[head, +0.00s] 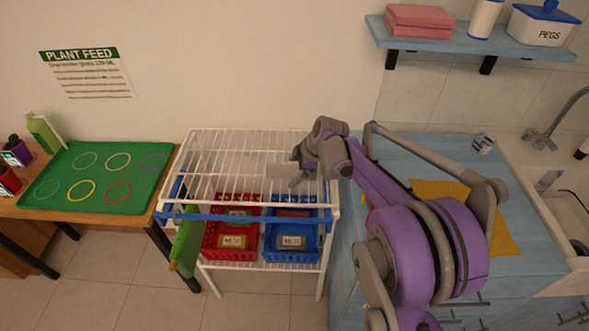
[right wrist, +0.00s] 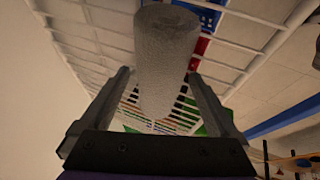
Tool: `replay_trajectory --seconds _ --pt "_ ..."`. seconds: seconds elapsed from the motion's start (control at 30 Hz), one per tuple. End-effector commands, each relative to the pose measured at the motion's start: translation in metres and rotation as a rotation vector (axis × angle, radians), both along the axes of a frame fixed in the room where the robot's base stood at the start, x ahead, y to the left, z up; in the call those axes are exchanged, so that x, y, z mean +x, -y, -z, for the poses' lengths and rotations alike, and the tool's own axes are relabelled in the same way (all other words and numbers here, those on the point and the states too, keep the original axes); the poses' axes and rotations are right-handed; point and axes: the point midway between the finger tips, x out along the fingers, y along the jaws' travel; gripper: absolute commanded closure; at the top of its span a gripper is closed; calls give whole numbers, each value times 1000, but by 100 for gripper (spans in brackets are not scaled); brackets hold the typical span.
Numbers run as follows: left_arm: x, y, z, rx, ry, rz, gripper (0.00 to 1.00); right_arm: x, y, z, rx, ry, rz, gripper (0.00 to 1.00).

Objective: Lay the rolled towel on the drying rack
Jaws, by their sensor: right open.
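The rolled towel (right wrist: 166,55) is a pale grey, rough-textured roll. In the right wrist view it lies between the two fingers of my right gripper (right wrist: 157,80), with a gap showing beside the fingers. In the head view the towel (head: 282,171) is a pale shape on the white wire top of the drying rack (head: 225,150), partly hidden by my gripper. My right gripper (head: 298,174) is open over the rack's right part. My left gripper is not in view.
A red basket (head: 222,254) and a blue basket (head: 296,256) stand on the rack's lower shelf. A green item (head: 186,243) hangs at its left side. A green tray (head: 85,205) lies on the left table. The blue counter (head: 395,160) adjoins on the right.

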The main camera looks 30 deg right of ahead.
Motion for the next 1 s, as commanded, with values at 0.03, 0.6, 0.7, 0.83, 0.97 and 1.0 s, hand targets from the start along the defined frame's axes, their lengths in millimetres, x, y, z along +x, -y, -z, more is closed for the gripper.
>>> replay_trajectory --seconds 0.03,0.6,0.7,0.83,0.97,1.0 --pt "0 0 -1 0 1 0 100 0 0 -3 0 0 0 4" --pt "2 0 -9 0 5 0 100 -45 18 -91 0 1 1 4" --pt "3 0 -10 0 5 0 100 -50 20 -101 1 0 2 4" --pt "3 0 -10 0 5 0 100 -53 21 -106 0 0 1 4" --pt "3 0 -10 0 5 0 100 -57 15 -106 5 -7 15 4" --pt "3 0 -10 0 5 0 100 -62 8 -105 11 -15 35 4"
